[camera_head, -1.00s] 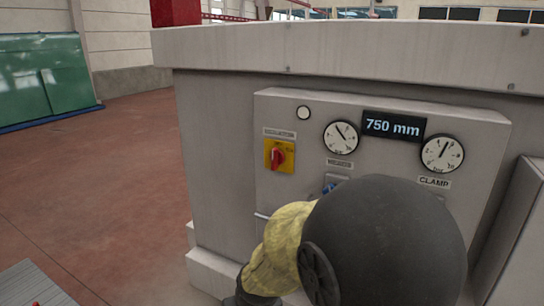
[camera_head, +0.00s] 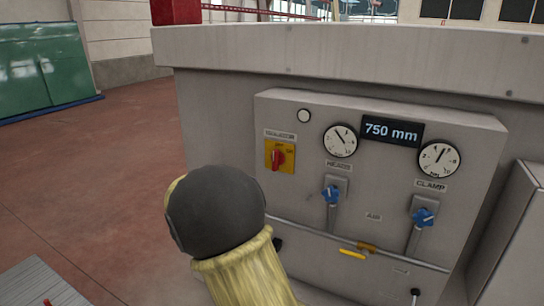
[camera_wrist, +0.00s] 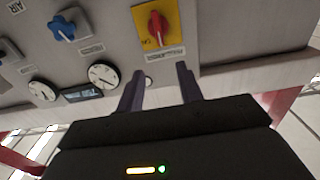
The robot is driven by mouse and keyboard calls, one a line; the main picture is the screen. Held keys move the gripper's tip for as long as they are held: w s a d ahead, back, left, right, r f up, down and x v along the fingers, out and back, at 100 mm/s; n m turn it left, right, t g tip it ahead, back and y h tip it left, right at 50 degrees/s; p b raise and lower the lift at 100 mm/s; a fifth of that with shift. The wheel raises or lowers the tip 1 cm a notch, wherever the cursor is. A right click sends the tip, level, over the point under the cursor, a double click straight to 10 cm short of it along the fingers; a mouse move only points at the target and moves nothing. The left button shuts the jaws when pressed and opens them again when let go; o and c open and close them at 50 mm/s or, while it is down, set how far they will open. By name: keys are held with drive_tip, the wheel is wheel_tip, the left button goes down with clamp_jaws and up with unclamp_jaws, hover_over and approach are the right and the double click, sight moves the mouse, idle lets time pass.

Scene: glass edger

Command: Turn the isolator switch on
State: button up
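The isolator switch is a red knob (camera_head: 278,157) on a yellow plate (camera_head: 288,167), at the left of the grey control panel in the head view. In the wrist view the red knob (camera_wrist: 156,25) on its yellow plate shows upside down, beyond the fingertips. My gripper (camera_wrist: 158,78) is open, with two dark fingers apart and nothing between them. It is short of the panel and not touching the knob. In the head view my arm hides the gripper itself. The small print on the plate is hard to read.
The panel also has two gauges (camera_head: 341,140), a 750 mm display (camera_head: 392,129), blue valve knobs (camera_head: 330,194) and a yellow lever (camera_head: 352,254) on a pipe. A small white round lamp (camera_head: 304,116) sits above the isolator. Open red floor (camera_head: 110,190) lies to the left.

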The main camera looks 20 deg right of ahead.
sight(274, 157)
drive_tip(key=p+x, duration=0.6)
drive_tip(key=x, duration=1)
drive_tip(key=shift+w+d+r, duration=0.1)
drive_tip(key=shift+w+d, duration=0.05)
drive_tip(key=shift+w, duration=0.05)
drive_tip(key=shift+w+d, duration=0.3)
drive_tip(key=shift+d, duration=0.2)
